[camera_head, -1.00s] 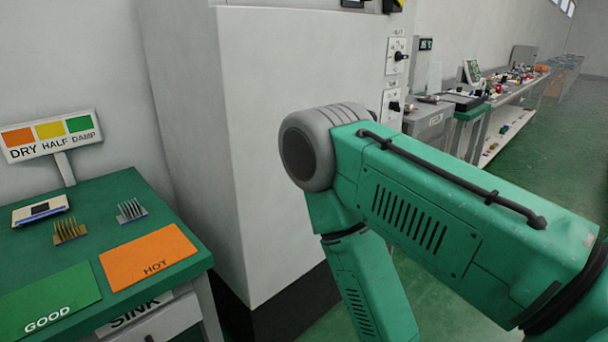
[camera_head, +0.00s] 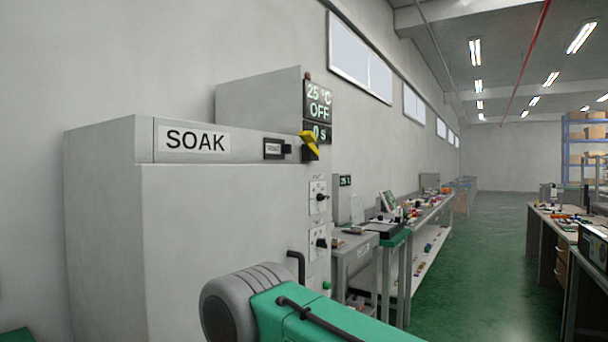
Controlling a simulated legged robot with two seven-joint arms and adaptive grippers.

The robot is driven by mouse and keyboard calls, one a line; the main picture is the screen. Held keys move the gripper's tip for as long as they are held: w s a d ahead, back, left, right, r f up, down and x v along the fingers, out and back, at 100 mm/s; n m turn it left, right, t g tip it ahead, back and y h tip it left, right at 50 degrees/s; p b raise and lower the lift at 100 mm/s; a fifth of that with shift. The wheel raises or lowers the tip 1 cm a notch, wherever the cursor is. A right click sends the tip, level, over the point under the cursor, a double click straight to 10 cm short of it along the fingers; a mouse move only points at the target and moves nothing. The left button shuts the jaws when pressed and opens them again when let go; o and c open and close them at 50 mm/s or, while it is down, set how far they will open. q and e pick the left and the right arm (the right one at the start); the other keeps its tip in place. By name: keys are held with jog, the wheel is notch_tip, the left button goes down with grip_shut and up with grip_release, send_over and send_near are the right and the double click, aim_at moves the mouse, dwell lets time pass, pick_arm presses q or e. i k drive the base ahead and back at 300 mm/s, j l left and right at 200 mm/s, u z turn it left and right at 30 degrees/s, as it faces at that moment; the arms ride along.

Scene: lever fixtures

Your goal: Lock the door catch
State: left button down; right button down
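A grey cabinet labelled SOAK (camera_head: 195,139) stands at the left with its large pale door panel (camera_head: 215,235) facing me. A small yellow and black lever (camera_head: 309,144) sits at the cabinet's upper right edge, below the display; it looks like the door catch. Its yellow part is tilted, and I cannot tell whether it is locked. A black bent handle (camera_head: 297,264) shows lower on the right edge. My green arm with a grey joint crosses the bottom of the view and covers the cabinet's lower part. Neither gripper is in view.
A display (camera_head: 318,101) reads 25 °C, OFF and 0 s. Two dark knobs (camera_head: 320,197) are on plates below it. Workbenches (camera_head: 400,232) with small items run along the wall behind. The green floor (camera_head: 475,270) to the right is open.

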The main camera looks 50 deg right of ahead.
aim_at(308, 137)
jog(key=z, duration=1.55)
jog(key=i+l, duration=0.3)
jog(key=i, duration=0.2)
jog(key=u, duration=0.05)
